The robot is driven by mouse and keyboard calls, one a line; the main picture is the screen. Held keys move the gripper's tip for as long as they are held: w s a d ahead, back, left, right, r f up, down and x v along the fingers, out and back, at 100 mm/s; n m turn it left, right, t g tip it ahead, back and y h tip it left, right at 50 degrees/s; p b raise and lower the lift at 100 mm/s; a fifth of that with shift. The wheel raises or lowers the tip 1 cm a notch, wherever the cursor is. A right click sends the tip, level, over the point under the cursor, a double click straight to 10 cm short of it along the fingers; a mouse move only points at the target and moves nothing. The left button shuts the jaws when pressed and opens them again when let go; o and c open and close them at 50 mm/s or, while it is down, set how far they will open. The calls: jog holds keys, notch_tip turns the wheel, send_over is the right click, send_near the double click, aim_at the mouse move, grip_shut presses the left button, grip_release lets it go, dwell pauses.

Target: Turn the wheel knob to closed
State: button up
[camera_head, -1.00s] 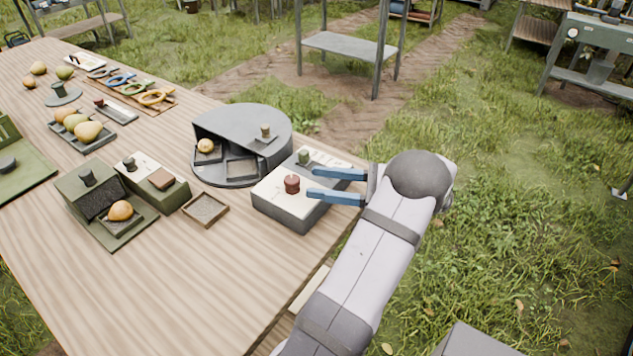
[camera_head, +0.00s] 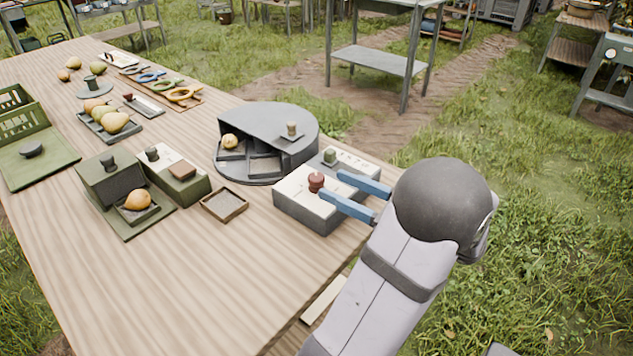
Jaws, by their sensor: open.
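A grey and white box (camera_head: 296,206) stands at the table's right edge. A dark red round knob (camera_head: 316,182) and a smaller green knob (camera_head: 329,156) sit on its top. Behind it is a grey round drum (camera_head: 262,118) with an open front and a tan knob (camera_head: 291,128) on its top. I cannot tell for sure which one is the wheel knob. My gripper (camera_head: 332,184) is open, with two blue fingers over the box from the right. Their tips are close to the red knob, which shows just left of the gap. Contact cannot be told.
A small empty tray (camera_head: 224,204) lies left of the box. A green box (camera_head: 192,188) and a lidded green unit (camera_head: 112,186) with a pear (camera_head: 137,200) stand further left. The table's front is clear. Grass lies beyond its right edge.

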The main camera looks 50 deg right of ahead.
aim_at(323, 181)
jog(key=shift+w+d+f+m+h, duration=0.15)
jog(key=shift+d+f+m+h, duration=0.35)
jog(key=shift+f+h, duration=0.35)
jog(key=shift+w, duration=3.65)
